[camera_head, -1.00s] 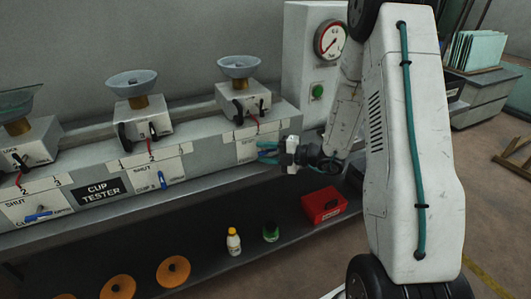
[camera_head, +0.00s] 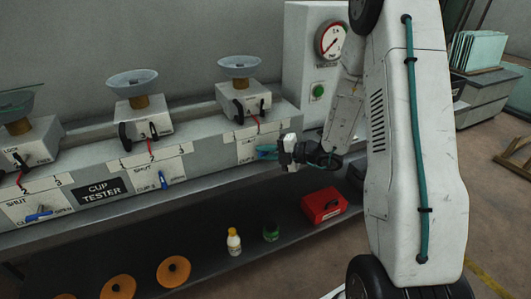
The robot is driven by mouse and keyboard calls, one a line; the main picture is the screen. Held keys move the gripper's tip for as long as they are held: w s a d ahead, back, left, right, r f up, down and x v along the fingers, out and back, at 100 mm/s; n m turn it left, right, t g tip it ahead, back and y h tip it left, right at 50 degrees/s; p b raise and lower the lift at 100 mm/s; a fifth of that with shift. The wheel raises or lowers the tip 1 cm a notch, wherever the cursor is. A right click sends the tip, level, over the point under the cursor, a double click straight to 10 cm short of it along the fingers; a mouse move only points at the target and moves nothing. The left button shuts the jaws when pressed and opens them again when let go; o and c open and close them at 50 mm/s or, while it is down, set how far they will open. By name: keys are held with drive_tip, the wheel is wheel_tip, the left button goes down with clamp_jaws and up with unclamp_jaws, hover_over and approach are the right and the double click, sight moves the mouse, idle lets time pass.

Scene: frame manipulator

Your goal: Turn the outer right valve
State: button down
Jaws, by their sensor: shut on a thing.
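The left valve (camera_head: 38,216) has a blue handle that lies nearly level.
Cup stations stand on top of the tester; the right one (camera_head: 241,98) is above my gripper. A gauge cabinet (camera_head: 310,50) stands behind my arm. A shelf below holds a red box (camera_head: 324,204), a white bottle (camera_head: 233,242), a green jar (camera_head: 270,232) and orange discs (camera_head: 173,271).

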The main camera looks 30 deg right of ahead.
drive_tip(key=n+g+h, duration=0.1)
drive_tip(key=h, duration=0.1)
drive_tip(key=n+h, duration=0.2)
drive_tip(key=h, duration=0.1)
drive_tip(key=shift+g, duration=0.4)
drive_tip(key=n+h, duration=0.2)
drive_tip(key=h, duration=0.1)
drive_tip(key=shift+d+f+n+g+h, duration=0.1)
drive_tip(key=shift+n+g+h, duration=0.25)
drive_tip(key=shift+h, duration=0.55)
drive_tip(key=shift+n+h, duration=0.25)
drive_tip(key=shift+h, duration=0.05)
drive_tip(key=c, duration=1.4)
unclamp_jaws()
drive_tip(key=shift+d, duration=0.1)
drive_tip(key=shift+s, duration=0.1)
